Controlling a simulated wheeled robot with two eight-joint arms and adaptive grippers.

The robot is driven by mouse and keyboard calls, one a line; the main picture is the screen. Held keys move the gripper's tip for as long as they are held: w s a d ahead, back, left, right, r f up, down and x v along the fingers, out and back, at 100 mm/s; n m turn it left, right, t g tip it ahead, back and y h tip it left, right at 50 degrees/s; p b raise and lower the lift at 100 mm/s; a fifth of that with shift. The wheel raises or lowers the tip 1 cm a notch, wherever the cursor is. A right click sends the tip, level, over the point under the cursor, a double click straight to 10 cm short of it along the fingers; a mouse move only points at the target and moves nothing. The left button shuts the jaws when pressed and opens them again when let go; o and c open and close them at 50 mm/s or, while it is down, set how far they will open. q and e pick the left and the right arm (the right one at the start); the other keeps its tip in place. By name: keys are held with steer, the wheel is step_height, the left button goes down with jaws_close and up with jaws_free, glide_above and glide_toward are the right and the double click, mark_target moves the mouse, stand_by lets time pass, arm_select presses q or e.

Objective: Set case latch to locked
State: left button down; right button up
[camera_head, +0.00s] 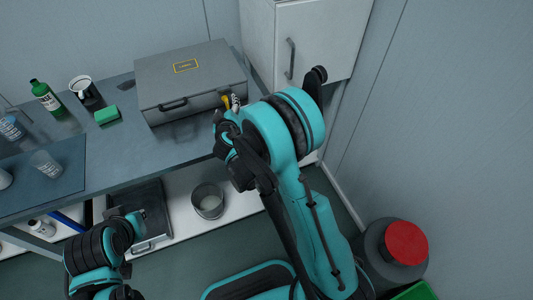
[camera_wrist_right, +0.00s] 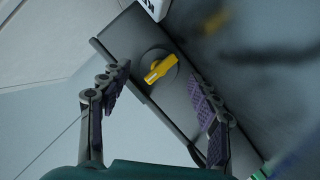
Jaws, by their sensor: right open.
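The grey case (camera_head: 192,82) lies closed on the workbench, with a black handle (camera_head: 173,105) on its front. Its yellow latch (camera_head: 226,101) shows at the right end, partly hidden by my right gripper. In the wrist view the yellow latch (camera_wrist_right: 159,68) is a short bar on a dark round base, set at a slant across the panel. My right gripper (camera_wrist_right: 158,78) is open, with one finger on each side of the latch and no clear contact. My left gripper (camera_head: 135,218) is low at the left, away from the case; its fingers are too unclear to read.
A white cabinet (camera_head: 318,40) is behind at the right. A metal pot (camera_head: 208,202) sits on the lower shelf. A red-topped bin (camera_head: 404,243) stands at the lower right.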

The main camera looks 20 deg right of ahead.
steer(key=m, duration=0.1)
steer(key=m+y, duration=0.1)
steer(key=shift+d+r+m, duration=0.15)
steer(key=shift+d+m, duration=0.15)
steer(key=shift+d+m+y, duration=0.25)
steer(key=shift+m+y, duration=0.85)
steer(key=shift+m, duration=0.1)
steer(key=p+v, duration=0.1)
steer(key=v, duration=0.1)
steer(key=p+v, duration=0.1)
steer(key=v, duration=0.2)
steer(key=p+v, duration=0.1)
steer(key=v, duration=0.2)
steer(key=shift+r, duration=0.4)
steer(key=shift+s+d+r+g+b, duration=0.15)
steer(key=shift+s+g+b, duration=0.15)
steer(key=shift+g, duration=0.1)
steer(key=s+d+r+g+b, duration=0.1)
steer(key=s+g, duration=0.1)
steer(key=s, duration=0.9)
steer(key=s+d+r+g+b, duration=0.1)
steer(key=s+r+g, duration=0.1)
steer(key=s, duration=0.9)
steer(key=shift+r+g, duration=0.3)
steer(key=shift+g, duration=0.4)
steer(key=shift+s, duration=0.2)
